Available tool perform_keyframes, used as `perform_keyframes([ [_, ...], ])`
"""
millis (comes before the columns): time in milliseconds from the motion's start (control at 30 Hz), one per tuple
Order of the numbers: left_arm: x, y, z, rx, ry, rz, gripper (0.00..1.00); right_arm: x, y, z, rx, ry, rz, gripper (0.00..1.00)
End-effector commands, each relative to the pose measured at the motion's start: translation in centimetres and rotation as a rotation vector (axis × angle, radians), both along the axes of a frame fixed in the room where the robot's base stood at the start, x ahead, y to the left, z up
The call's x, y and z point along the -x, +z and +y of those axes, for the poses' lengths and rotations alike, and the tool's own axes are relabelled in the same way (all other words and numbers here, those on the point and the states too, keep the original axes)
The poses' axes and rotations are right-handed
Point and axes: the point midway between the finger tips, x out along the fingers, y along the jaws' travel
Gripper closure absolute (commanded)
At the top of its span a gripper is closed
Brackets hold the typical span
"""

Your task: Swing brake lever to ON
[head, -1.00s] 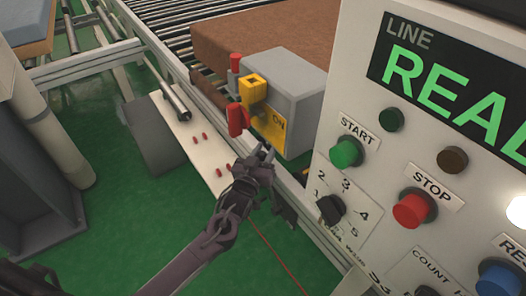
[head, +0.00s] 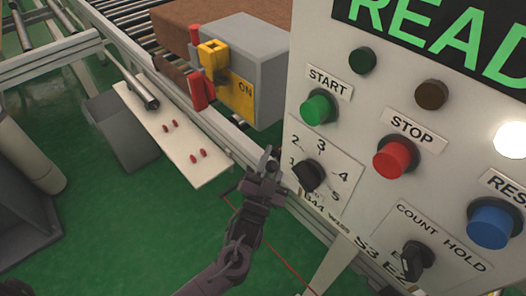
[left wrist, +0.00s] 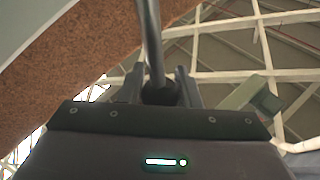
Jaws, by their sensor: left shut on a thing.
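The grey box (head: 255,65) beside the conveyor has a yellow plate (head: 235,95) marked ON, a yellow block (head: 213,53) and a red paddle-like part (head: 200,90). My left gripper (head: 270,160) is below and right of the plate, close to the panel's left edge. In the left wrist view it is shut on the dark end (left wrist: 160,93) of a grey lever rod (left wrist: 151,40). That rod runs up out of the picture, so its far end is hidden. In the head view my gripper mostly covers the held end. My right gripper is not in view.
The control panel (head: 345,125) with buttons and a dial (head: 307,175) stands close right of my left gripper. The conveyor rail (head: 215,120) runs behind it. A white plate (head: 180,140) with red pegs lies to the left. Green floor is open at lower left.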

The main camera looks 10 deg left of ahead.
Motion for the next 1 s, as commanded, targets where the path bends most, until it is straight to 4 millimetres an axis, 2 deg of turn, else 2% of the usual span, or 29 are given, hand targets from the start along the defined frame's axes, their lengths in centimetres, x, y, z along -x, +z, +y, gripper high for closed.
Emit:
perform_keyframes([
  [233,1.1,-0.7,-1.4,-0.069,-0.001,-0.052,1.0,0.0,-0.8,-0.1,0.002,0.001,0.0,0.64],
  [767,1.5,-1.0,-1.9,-0.092,-0.005,-0.066,1.0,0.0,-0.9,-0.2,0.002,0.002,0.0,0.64],
  [800,1.5,-1.1,-1.9,-0.092,-0.006,-0.065,0.69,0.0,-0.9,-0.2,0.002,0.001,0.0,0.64],
  [933,1.4,-1.0,-1.9,-0.091,-0.005,-0.065,0.52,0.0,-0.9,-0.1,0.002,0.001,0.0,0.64],
  [1000,1.4,-1.0,-1.8,-0.091,-0.004,-0.066,0.48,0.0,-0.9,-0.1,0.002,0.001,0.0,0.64],
])
